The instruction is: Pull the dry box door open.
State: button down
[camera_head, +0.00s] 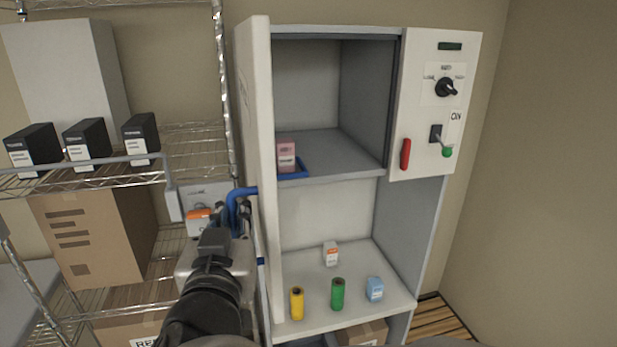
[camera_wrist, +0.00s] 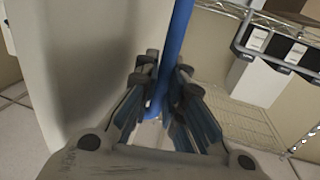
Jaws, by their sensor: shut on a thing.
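The dry box (camera_head: 340,85) is a white cabinet with an open upper compartment and a shelf space below. Its door (camera_head: 257,130) stands swung wide open at the left and shows nearly edge-on. In the wrist view the door (camera_wrist: 75,60) is a pale panel at the left. A blue handle (camera_head: 232,205) is on the door's outer side. My gripper (camera_head: 238,212) is at the handle. In the wrist view my gripper (camera_wrist: 163,90) has its fingers on both sides of the blue handle (camera_wrist: 180,35), shut on it. Part of the handle is hidden by the fingers.
A wire rack (camera_head: 190,140) with black-and-white boxes (camera_head: 88,138) and a cardboard carton (camera_head: 95,235) stands close at the left. A pink box (camera_head: 286,157) sits in a blue tray (camera_head: 300,172) inside the compartment. Yellow (camera_head: 297,303) and green (camera_head: 338,294) cylinders stand below. A control panel (camera_head: 437,105) is at the right.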

jog(key=shift+d+f, duration=0.1)
jog(key=shift+f, duration=0.1)
jog(key=c, duration=2.1)
grip_release()
jog(key=shift+o, duration=0.8)
jog(key=shift+s+r, duration=0.2)
jog(key=shift+s, duration=0.05)
jog(key=shift+w, duration=0.1)
